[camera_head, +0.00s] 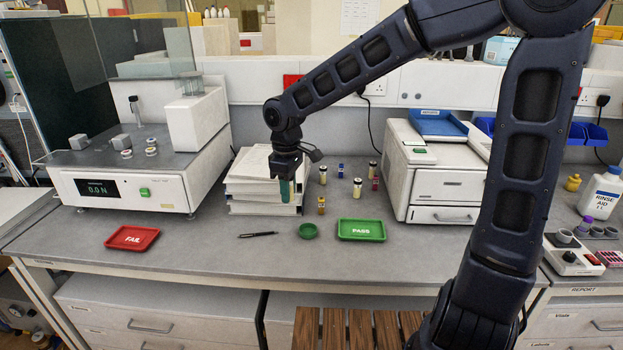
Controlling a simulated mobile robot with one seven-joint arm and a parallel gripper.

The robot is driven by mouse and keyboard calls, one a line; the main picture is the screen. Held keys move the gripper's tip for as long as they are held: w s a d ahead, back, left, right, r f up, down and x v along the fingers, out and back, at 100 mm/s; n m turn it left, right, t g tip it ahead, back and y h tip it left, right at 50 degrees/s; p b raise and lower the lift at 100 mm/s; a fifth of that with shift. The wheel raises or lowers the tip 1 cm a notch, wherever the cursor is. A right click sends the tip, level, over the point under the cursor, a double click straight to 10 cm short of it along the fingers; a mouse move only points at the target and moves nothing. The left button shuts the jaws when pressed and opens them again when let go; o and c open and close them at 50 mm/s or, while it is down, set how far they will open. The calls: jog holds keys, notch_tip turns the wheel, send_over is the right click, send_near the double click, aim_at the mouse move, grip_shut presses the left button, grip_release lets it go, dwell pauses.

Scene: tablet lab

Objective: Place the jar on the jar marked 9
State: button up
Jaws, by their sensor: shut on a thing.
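My gripper (287,181) points down in front of the white stack at the back middle of the bench. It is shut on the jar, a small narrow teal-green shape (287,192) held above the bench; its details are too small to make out. To the right stand several small jars: a white one with a dark lid (356,187), another like it (372,169), a blue-banded one (340,170), a red one (375,184), an amber one (321,205) and a pale one (323,174). No number can be read on any of them.
A white paper stack (262,205) stands behind my gripper. A green PASS tray (361,230), green dish (308,231), dark pen-like tool (257,235) and red FAIL tray (132,238) lie in front. A tester (130,185) stands left, a white printer-like machine (437,185) right.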

jog(key=w+d+r, duration=0.1)
jog(key=w+r, duration=0.2)
jog(key=w, duration=0.8)
jog(key=w+d+r, duration=0.1)
jog(key=w+r, duration=0.3)
jog(key=w, duration=0.6)
jog(key=w+d+r, duration=0.1)
jog(key=w+r, duration=0.2)
jog(key=w, duration=0.8)
send_over(323, 167)
notch_tip(323, 167, down, 3)
jog(key=f, duration=1.9)
jog(key=shift+s+d+f, duration=0.1)
jog(key=shift+s+f, duration=0.1)
jog(key=shift+f, duration=0.15)
jog(key=shift+f, duration=0.1)
jog(key=o, duration=1)
